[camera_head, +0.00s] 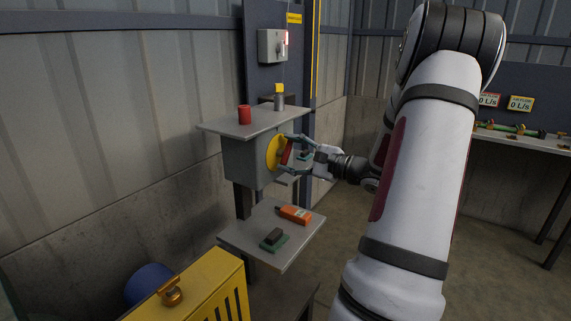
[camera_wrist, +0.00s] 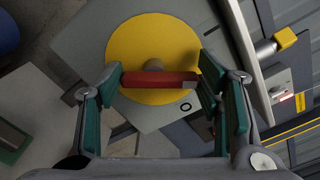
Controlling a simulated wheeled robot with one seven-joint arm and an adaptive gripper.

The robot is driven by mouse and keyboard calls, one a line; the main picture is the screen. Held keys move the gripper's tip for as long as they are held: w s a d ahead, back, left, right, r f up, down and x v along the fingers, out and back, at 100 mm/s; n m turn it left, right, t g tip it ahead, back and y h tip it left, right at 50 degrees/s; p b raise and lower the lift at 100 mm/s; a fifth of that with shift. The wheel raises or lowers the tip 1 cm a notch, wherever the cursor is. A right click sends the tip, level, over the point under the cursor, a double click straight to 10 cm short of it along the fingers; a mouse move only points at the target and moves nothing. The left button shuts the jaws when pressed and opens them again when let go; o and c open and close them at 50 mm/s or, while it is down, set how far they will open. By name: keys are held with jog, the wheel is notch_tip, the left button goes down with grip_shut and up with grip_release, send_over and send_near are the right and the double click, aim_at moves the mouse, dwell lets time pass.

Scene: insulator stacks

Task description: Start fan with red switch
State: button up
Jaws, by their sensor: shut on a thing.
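The red switch is a red bar handle (camera_wrist: 158,79) on a round yellow plate (camera_wrist: 150,40), fixed to the side of a grey box (camera_head: 243,163). My gripper (camera_head: 293,152) is at the switch in the head view. In the wrist view its green-padded fingers (camera_wrist: 160,95) stand at the two ends of the red handle and are shut on it. The handle lies level across the wrist picture. A dark mark like a circle shows on the box face beside the yellow plate. No fan can be made out.
A red cylinder (camera_head: 244,114) and a grey post with a yellow top (camera_head: 279,97) stand on the box's top shelf. The lower shelf (camera_head: 295,245) holds an orange device (camera_head: 294,215) and a green-and-dark block (camera_head: 273,239). A yellow cabinet (camera_head: 190,286) stands in front.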

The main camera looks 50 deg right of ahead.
jog(key=n+b, duration=0.1)
jog(key=b, duration=0.1)
jog(key=n+b, duration=0.2)
jog(key=b, duration=0.1)
jog(key=n+b, duration=0.2)
jog(key=shift+w+a+f, duration=0.1)
jog(key=shift+a+f, duration=0.1)
jog(key=shift+f, duration=0.1)
jog(key=n+b, duration=0.1)
jog(key=b, duration=0.2)
jog(key=shift+r+n, duration=0.1)
jog(key=shift+n, duration=0.3)
jog(key=shift+b, duration=0.4)
jog(key=o, duration=1.2)
jog(key=shift+c, duration=0.2)
jog(key=shift+r, duration=0.1)
jog(key=shift+s, duration=0.2)
jog(key=s, duration=1.1)
jog(key=shift+s+d, duration=0.4)
jog(key=shift+d, duration=0.05)
